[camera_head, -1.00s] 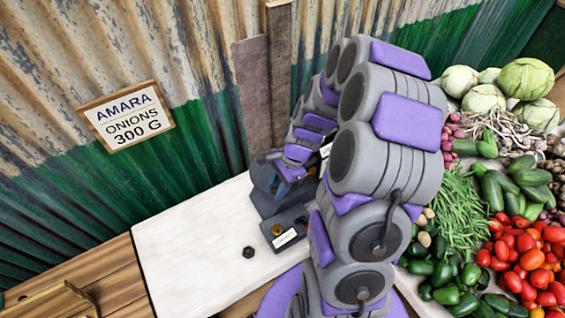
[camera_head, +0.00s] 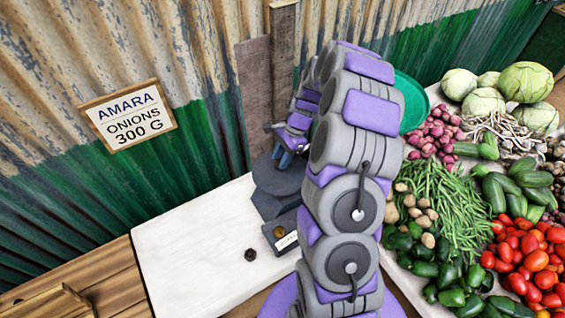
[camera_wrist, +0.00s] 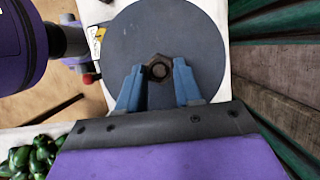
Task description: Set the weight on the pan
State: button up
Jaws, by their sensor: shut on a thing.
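My gripper (camera_head: 290,148) is over the dark grey round pan (camera_head: 277,176) in the head view, left of my arm. In the wrist view its two blue fingertips (camera_wrist: 160,82) are shut on a dark hexagonal weight (camera_wrist: 158,67) with a hollow in its top. The weight shows in front of the middle of the pan (camera_wrist: 190,30), which fills the upper middle. I cannot tell whether the weight touches the pan. In the head view the held weight is not clearly visible. A green pan (camera_head: 413,102) shows partly behind my arm.
Another dark weight (camera_head: 251,255) lies on the white counter (camera_head: 190,250). A grey block (camera_head: 283,230) with a brass-coloured piece and a label stands near the pan. Vegetables (camera_head: 520,250) crowd the right. A corrugated wall (camera_head: 60,150) with an onions 300 g sign (camera_head: 127,116) stands behind.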

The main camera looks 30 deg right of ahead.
jog(key=f, duration=0.3)
jog(key=shift+a+b, duration=0.2)
jog(key=shift+b, duration=0.1)
jog(key=shift+d, duration=0.65)
jog(key=o, duration=0.8)
jog(key=shift+d, duration=0.1)
jog(key=shift+o, duration=1.4)
jog(key=shift+a, duration=0.6)
jog(key=shift+d+r, duration=0.3)
jog(key=shift+r, duration=0.1)
jog(key=p+v, duration=0.2)
jog(key=v, duration=0.9)
jog(key=s+a+r+n, duration=0.55)
jog(key=a+r, duration=0.25)
jog(key=a, duration=0.2)
jog(key=s+a+r+n+g+h, duration=0.1)
jog(key=s+a+r+n+h, duration=0.1)
jog(key=s+a+r+n, duration=0.35)
jog(key=s+a+n+h, duration=0.1)
jog(key=s+a+n, duration=0.1)
jog(key=s, duration=0.9)
jog(key=s+a+f+n+h, duration=0.1)
jog(key=s+n, duration=0.3)
jog(key=s, duration=0.6)
jog(key=shift+s+a+n+g, duration=0.4)
jog(key=shift+a, duration=0.35)
